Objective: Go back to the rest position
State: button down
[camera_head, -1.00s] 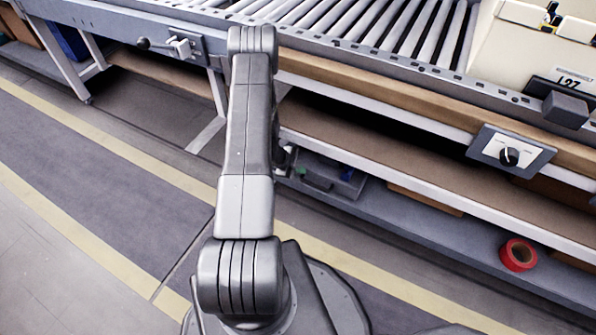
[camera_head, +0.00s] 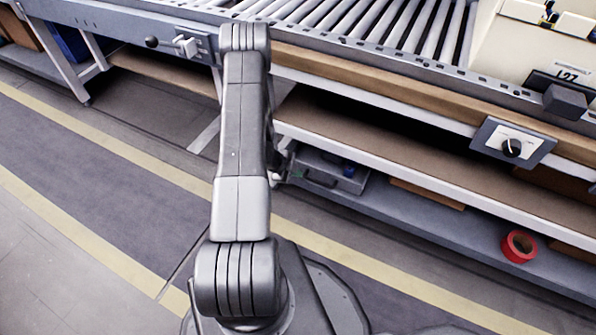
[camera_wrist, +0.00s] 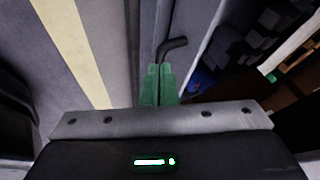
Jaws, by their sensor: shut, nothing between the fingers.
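My gripper (camera_wrist: 159,85) shows in the wrist view as two green fingers held together, shut and empty. A dark bent handle (camera_wrist: 174,46) lies just beyond the fingertips in that view; I cannot tell whether they touch.
The roller conveyor (camera_head: 368,18) runs across the back with shelves (camera_head: 400,150) below. The floor (camera_head: 90,170) at left is clear.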

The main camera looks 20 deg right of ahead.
jog(key=p+v, duration=0.2)
jog(key=v, duration=0.6)
jog(key=shift+r, duration=0.2)
